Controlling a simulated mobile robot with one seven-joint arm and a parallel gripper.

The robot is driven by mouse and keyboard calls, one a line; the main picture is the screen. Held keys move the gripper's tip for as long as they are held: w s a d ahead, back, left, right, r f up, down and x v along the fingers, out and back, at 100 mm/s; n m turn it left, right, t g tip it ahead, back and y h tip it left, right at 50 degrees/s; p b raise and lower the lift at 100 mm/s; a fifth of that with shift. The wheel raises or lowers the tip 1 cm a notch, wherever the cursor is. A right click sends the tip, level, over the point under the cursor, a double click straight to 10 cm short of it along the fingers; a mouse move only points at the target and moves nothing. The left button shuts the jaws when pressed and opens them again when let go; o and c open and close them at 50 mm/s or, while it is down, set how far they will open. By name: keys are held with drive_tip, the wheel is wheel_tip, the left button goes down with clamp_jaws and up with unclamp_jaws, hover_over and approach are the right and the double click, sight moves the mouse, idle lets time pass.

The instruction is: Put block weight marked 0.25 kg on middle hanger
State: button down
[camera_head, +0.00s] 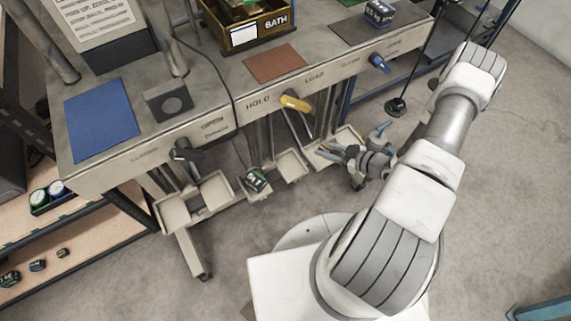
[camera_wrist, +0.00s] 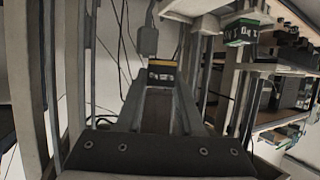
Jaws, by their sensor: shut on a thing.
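My gripper (camera_head: 340,151) is low in front of the bench, beside the right-hand pans. In the wrist view its fingers (camera_wrist: 161,88) are shut on a dark block with a yellow band (camera_wrist: 162,72); its marking is too small to read. A dark green block (camera_head: 255,180) with white lettering sits on a small pan under the middle of the bench, left of my gripper. A green block also shows at the upper right of the wrist view (camera_wrist: 243,33). A pale middle pan (camera_head: 291,166) beside it looks empty.
The bench carries a black lever (camera_head: 187,151), a yellow lever (camera_head: 296,103) and a blue lever (camera_head: 379,63). Left pans (camera_head: 216,189) look empty. A shelf at left holds several small weights. Open floor lies in front.

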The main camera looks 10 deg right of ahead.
drive_tip(key=b, duration=0.2)
hover_over(291, 167)
wheel_tip(291, 167, down, 6)
drive_tip(key=shift+s+f, duration=0.1)
drive_tip(key=shift+f, duration=0.15)
drive_tip(key=shift+a+f+b, duration=0.1)
drive_tip(key=shift+f+b, duration=0.75)
drive_tip(key=shift+f, duration=1.15)
drive_tip(key=shift+f, duration=0.2)
drive_tip(key=c, duration=0.5)
unclamp_jaws()
drive_tip(key=shift+c, duration=0.2)
